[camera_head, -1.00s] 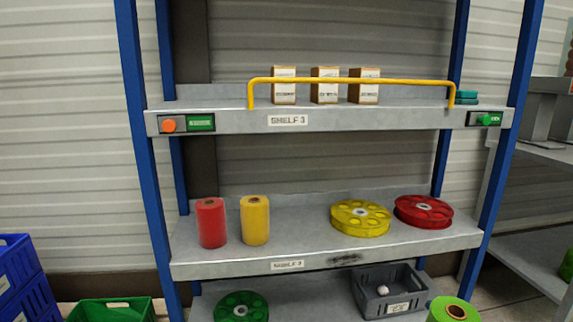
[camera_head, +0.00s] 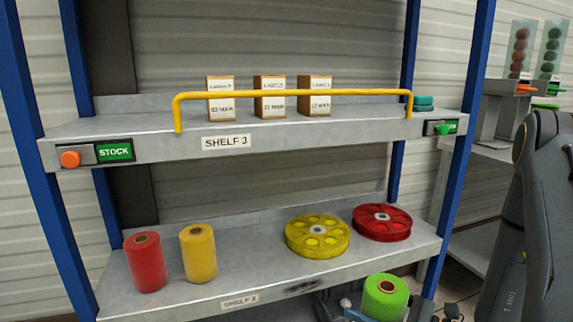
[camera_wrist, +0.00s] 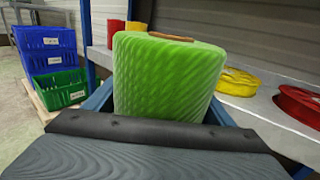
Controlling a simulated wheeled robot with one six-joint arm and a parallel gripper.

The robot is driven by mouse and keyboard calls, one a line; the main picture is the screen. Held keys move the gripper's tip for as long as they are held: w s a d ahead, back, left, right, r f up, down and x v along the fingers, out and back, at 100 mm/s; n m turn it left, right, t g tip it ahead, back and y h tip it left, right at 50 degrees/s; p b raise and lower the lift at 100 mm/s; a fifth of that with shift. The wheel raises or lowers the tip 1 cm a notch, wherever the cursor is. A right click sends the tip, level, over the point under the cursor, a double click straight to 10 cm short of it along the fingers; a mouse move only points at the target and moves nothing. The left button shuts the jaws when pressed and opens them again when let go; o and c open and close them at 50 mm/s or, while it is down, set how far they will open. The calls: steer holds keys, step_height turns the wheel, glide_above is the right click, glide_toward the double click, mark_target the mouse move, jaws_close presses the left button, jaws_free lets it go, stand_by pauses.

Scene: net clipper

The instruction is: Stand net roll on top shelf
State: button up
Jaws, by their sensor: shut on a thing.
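The green net roll (camera_head: 386,299) is upright at the lower right in the head view, in front of the lower shelf's edge. It fills the middle of the wrist view (camera_wrist: 165,78). My gripper (camera_wrist: 163,112) is shut on it; the jaws are largely hidden behind the roll and the dark wrist part. The top shelf (camera_head: 310,133), labelled SHELF 3, is higher than the roll and to its left in the head view. A yellow rail (camera_head: 295,94) runs along its front.
Three label boxes (camera_head: 270,97) stand on the top shelf behind the rail. The shelf below holds a red roll (camera_head: 146,264), a yellow roll (camera_head: 198,254), a yellow reel (camera_head: 317,238) and a red reel (camera_head: 381,223). Blue crates (camera_wrist: 48,48) stand left in the wrist view.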

steer(key=s+r+p, duration=0.4)
steer(key=r+p, duration=1)
steer(key=r, duration=0.1)
steer(key=s+r+p, duration=0.4)
steer(key=r+p, duration=1)
steer(key=w+r+m+t+h, duration=0.1)
steer(key=w+r, duration=0.4)
steer(key=r, duration=2.3)
steer(key=w+r+t+h, duration=0.1)
steer(key=w+r, duration=0.4)
steer(key=r, duration=2.3)
steer(key=w+a+r+m+t+h, duration=0.1)
steer(key=w+r, duration=0.3)
steer(key=r, duration=2.4)
steer(key=shift+w+r+m, duration=0.3)
steer(key=shift+w+r, duration=0.1)
